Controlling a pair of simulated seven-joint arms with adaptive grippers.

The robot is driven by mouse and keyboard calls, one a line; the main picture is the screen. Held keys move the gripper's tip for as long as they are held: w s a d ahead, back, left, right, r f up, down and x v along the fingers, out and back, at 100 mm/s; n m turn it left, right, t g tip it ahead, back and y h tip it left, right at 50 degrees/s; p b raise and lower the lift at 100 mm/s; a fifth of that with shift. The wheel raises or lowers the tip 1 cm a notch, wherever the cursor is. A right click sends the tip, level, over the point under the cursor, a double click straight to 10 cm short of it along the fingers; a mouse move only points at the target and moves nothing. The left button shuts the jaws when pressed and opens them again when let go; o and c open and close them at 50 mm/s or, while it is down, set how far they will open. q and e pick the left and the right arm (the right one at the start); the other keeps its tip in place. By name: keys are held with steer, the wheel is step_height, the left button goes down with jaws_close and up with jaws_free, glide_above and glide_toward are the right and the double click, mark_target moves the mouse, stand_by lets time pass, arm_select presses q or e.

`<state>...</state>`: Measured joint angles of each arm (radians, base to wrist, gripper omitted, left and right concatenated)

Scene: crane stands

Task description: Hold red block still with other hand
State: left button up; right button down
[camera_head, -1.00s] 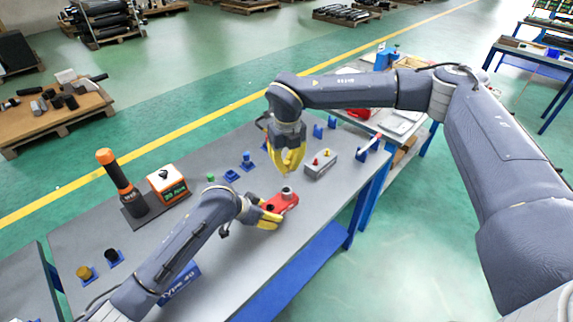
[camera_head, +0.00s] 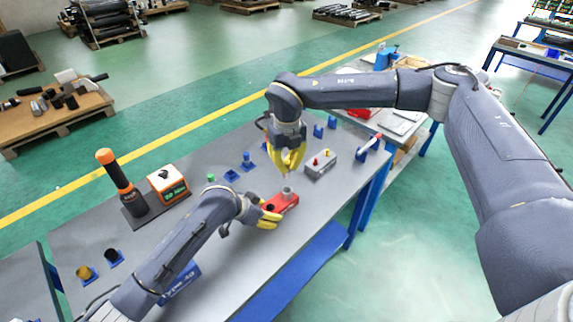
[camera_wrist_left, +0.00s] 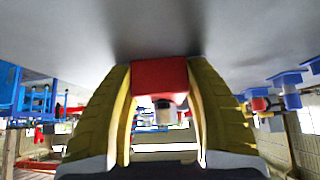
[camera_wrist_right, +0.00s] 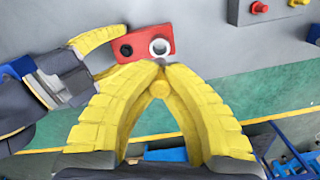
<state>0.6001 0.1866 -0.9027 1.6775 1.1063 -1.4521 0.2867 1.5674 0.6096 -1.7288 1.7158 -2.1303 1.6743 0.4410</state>
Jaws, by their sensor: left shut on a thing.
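The red block (camera_head: 281,204) lies on the grey table with a grey, ring-like cylinder (camera_head: 287,191) at one end and a dark round hole beside it. My left gripper (camera_head: 270,215) is shut on the block's near-left end; the left wrist view shows the red block (camera_wrist_left: 160,75) between both yellow fingers. My right gripper (camera_head: 288,160) points down just above the grey cylinder, apart from the block. In the right wrist view its fingers (camera_wrist_right: 160,70) come together on a small yellow round piece (camera_wrist_right: 160,89); most of that piece is hidden.
A grey box with red and yellow buttons (camera_head: 320,164) stands right of the block. Blue holders (camera_head: 232,176) stand behind it. An orange-handled tool (camera_head: 118,175) and an orange meter (camera_head: 168,185) are at the left. The table's front edge is close to the block.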

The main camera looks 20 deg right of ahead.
mark_target(287, 176)
stand_by(0.4)
arm_select(q)
steer(key=shift+f, duration=0.1)
arm_select(e)
steer(key=shift+f+n, duration=1.2)
steer(key=shift+f, duration=1.15)
steer(key=shift+f, duration=2.15)
steer(key=c, duration=1.5)
jaws_free()
steer(key=shift+r, duration=0.15)
steer(key=shift+r, duration=2.4)
steer(key=shift+r, duration=0.1)
step_height(287, 176, up, 12)
steer(key=shift+f, duration=0.1)
